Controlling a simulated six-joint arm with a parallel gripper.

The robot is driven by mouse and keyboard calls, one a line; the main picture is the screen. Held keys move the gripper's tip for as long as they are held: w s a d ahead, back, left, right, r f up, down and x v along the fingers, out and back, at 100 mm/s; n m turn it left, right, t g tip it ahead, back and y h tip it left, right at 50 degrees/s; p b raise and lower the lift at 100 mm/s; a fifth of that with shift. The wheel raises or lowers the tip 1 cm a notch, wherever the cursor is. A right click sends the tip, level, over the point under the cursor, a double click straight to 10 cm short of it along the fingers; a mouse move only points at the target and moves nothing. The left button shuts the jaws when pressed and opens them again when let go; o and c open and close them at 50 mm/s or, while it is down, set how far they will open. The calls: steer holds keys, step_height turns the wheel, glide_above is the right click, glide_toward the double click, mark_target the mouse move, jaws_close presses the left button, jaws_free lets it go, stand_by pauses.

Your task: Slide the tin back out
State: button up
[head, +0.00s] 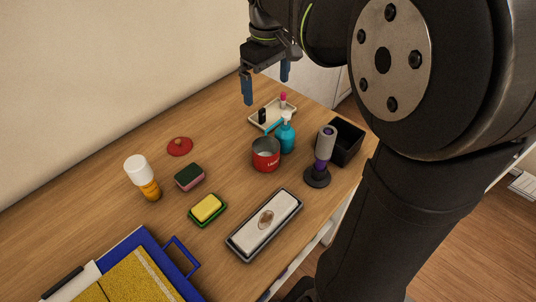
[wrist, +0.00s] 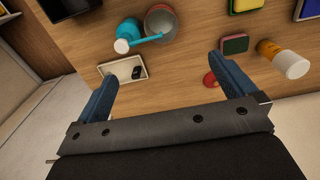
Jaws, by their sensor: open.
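A red open-topped tin (head: 266,160) with white lettering stands upright on the wooden table, touching or close beside a teal pump bottle (head: 285,138). Its open mouth shows at the top of the wrist view (wrist: 161,20). A red lid with a knob (head: 179,147) lies apart from it, to the left. My gripper (head: 266,88) is open and empty, raised above the back of the table. Its blue fingers spread wide in the wrist view (wrist: 168,78).
A cream tray (head: 258,118) with small items lies below my gripper. A black bin (head: 345,145) and a purple-grey object on a round base (head: 318,178) stand at right. Sponges (head: 189,177), a white-capped bottle (head: 141,176) and a blue caddy (head: 182,252) are left.

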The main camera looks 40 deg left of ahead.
steer(key=shift+c, duration=0.2)
steer(key=c, duration=0.4)
steer(key=shift+a+f, duration=0.3)
steer(key=shift+f, duration=0.05)
steer(key=shift+c, duration=1.4)
steer(key=a+f+h, duration=0.1)
steer(key=f, duration=0.1)
steer(key=a+f+h, duration=0.1)
steer(key=a+f, duration=0.1)
steer(key=a+f+h, duration=0.1)
steer(key=a+f, duration=0.1)
steer(key=f, duration=0.1)
steer(key=shift+s+a, duration=0.15)
steer(key=shift+a, duration=0.1)
jaws_close()
steer(key=h, duration=0.4)
glide_above(264, 164)
step_height(264, 164, down, 11)
steer(key=shift+w+a+f, duration=0.3)
steer(key=shift+w+a, duration=0.15)
